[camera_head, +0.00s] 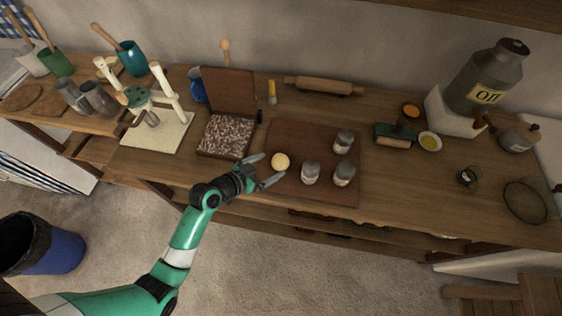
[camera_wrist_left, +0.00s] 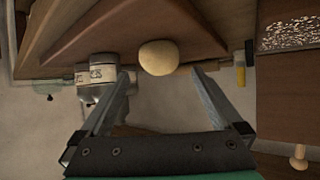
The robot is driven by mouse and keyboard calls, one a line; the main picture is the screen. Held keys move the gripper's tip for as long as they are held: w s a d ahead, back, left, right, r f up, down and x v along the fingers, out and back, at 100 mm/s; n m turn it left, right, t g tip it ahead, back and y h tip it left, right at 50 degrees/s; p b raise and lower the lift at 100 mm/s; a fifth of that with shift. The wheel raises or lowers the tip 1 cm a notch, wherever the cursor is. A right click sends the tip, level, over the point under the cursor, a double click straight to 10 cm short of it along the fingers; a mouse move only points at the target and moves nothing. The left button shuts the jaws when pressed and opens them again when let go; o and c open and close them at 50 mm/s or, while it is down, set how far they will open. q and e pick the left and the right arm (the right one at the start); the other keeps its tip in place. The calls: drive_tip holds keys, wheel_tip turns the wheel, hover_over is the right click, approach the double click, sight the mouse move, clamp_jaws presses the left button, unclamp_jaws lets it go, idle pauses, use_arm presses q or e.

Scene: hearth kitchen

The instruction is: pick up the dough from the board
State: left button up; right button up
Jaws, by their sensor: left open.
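The dough (camera_head: 281,161) is a pale yellow ball near the left edge of the brown board (camera_head: 290,133). My left gripper (camera_head: 268,170) is open and empty, with its fingers on the left side of the dough. In the left wrist view the dough (camera_wrist_left: 159,57) shows just beyond and between the two open fingertips (camera_wrist_left: 160,82), apart from both. The board (camera_wrist_left: 105,32) lies behind it there. My right gripper is in neither view.
Several grey-lidded jars (camera_head: 343,175) stand on the board right of the dough. An open box of speckled contents (camera_head: 226,137) stands left of the board. A rolling pin (camera_head: 323,86) lies behind it. The counter's front right is mostly clear.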

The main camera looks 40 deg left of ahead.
sight(288, 157)
use_arm(q)
drive_tip(key=shift+w+f, duration=0.25)
drive_tip(key=shift+w, duration=0.3)
drive_tip(key=b+x, duration=0.2)
drive_tip(key=x, duration=0.2)
drive_tip(key=shift+w+f, duration=0.1)
drive_tip(key=shift+f, duration=0.15)
drive_tip(key=shift+w+f, duration=0.1)
drive_tip(key=shift+w, duration=0.3)
drive_tip(key=shift+c, duration=0.3)
